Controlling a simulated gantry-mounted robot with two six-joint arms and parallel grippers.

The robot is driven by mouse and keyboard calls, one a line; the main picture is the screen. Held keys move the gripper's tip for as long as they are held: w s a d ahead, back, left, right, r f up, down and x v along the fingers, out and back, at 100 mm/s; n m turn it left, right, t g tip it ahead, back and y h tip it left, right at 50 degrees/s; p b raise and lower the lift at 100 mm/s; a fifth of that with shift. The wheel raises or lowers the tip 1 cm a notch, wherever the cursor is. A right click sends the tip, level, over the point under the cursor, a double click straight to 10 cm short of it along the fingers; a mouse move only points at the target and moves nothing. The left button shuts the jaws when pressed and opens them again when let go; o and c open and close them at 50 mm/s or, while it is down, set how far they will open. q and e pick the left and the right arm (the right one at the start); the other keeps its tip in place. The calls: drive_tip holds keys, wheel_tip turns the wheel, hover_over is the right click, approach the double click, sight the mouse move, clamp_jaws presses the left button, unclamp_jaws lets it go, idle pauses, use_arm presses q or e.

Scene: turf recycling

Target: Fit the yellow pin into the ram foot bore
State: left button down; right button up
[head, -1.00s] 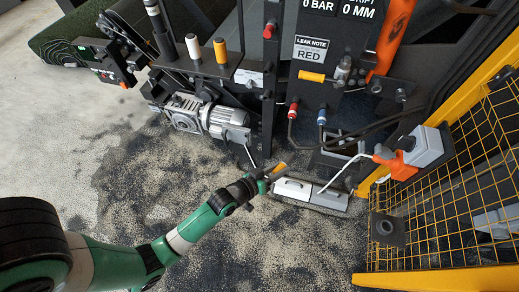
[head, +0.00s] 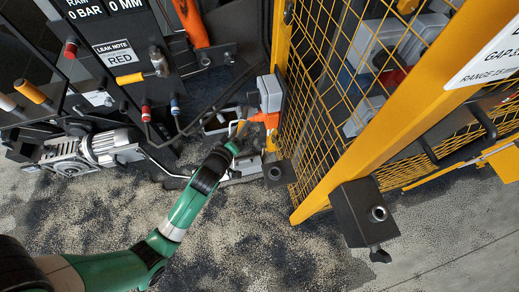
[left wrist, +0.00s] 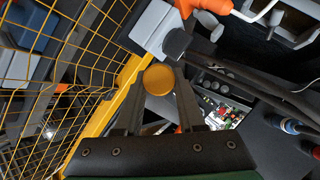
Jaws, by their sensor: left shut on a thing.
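My left gripper (head: 236,142) is shut on the yellow pin (left wrist: 158,79), whose round end faces the camera between the fingers in the left wrist view. In the head view the pin (head: 240,127) stands up from the fingertips, in front of the orange-handled grey box. The orange ram (head: 190,22) slopes down at the back; its lower end meets dark brackets (head: 205,58), and I cannot make out a bore there. A yellow pin (head: 130,78) lies level beside a metal fitting on the panel, and another (head: 32,92) stands at the left. My right gripper is not in view.
A yellow mesh guard (head: 325,90) stands close right of my gripper. The grey box (head: 269,92) with orange handle (head: 268,121) is on its near side. Black hoses (head: 205,113) run behind. Front floor is open.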

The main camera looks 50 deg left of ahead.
use_arm(q)
drive_tip(key=s+a+r+n+g+y, duration=0.1)
drive_tip(key=a+r+n+y, duration=0.3)
drive_tip(key=a, duration=0.9)
drive_tip(key=shift+a+n+g, duration=0.15)
drive_tip(key=shift+n+g, duration=0.25)
drive_tip(key=shift+g, duration=0.5)
drive_tip(key=shift+s, duration=0.1)
drive_tip(key=w+a+b, duration=0.4)
drive_tip(key=w+a, duration=0.1)
drive_tip(key=a, duration=0.3)
drive_tip(key=shift+a+b, duration=0.3)
drive_tip(key=shift+a, duration=0.05)
drive_tip(key=shift+w+a+b, duration=0.45)
drive_tip(key=shift+a+b, duration=0.4)
drive_tip(key=shift+w+a+b, duration=0.4)
drive_tip(key=shift+a+b, duration=0.4)
drive_tip(key=shift+b, duration=0.05)
drive_tip(key=shift+w+a+b, duration=0.2)
drive_tip(key=shift+a+b, duration=0.15)
